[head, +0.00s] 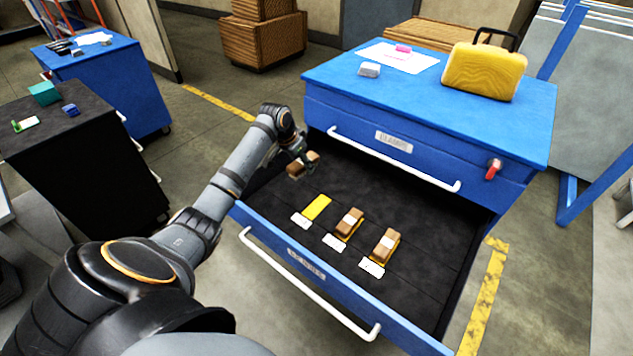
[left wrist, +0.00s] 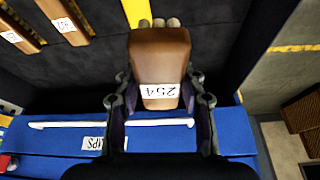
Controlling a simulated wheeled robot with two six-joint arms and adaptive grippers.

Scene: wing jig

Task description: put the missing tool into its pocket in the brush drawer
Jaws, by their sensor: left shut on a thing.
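My left gripper (head: 302,166) is shut on a brown brush (left wrist: 160,50) with a white label that seems to read 254, upside down in the left wrist view. It holds the brush above the open brush drawer (head: 300,268), near its left side. The drawer has a dark lining. An empty yellow pocket (head: 316,207) lies in it, to the right of and nearer than the held brush. Two brown brushes sit in the middle pocket (head: 349,223) and the right pocket (head: 385,246). My right gripper is not in view.
The blue cabinet top (head: 350,82) above the drawer carries a yellow case (head: 484,71), a paper sheet and small blocks. A red tag (head: 493,168) hangs on the cabinet front. A black cart (head: 75,135) and a blue cart stand at the left.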

